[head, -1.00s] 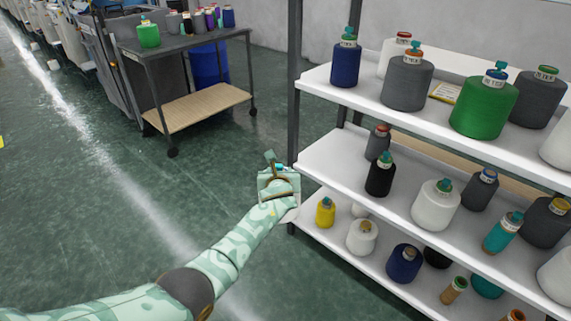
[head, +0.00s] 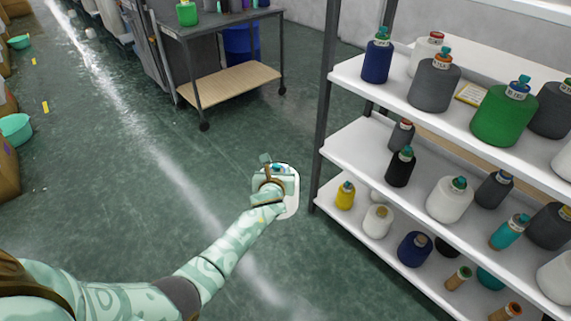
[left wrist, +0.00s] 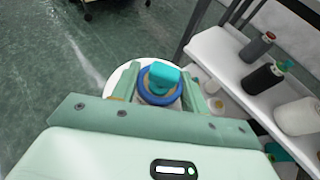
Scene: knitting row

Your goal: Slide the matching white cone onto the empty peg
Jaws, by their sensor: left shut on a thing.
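My left gripper (head: 279,172) is shut on a white cone (head: 292,203) with a teal top, and holds it over the floor left of the shelf rack. The gripper and hand hide most of the cone in the head view. In the left wrist view the white cone (left wrist: 121,77) shows a blue ring and a teal cap between the fingers (left wrist: 160,93). Its label cannot be read. My right gripper is in neither view. I cannot make out an empty peg in these frames.
A white shelf rack (head: 352,153) with cones of several colours stands at the right, its dark post (head: 322,140) close to my left gripper. A wheeled cart (head: 238,83) stands at the back. Teal basins (head: 15,128) lie far left. The middle floor is clear.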

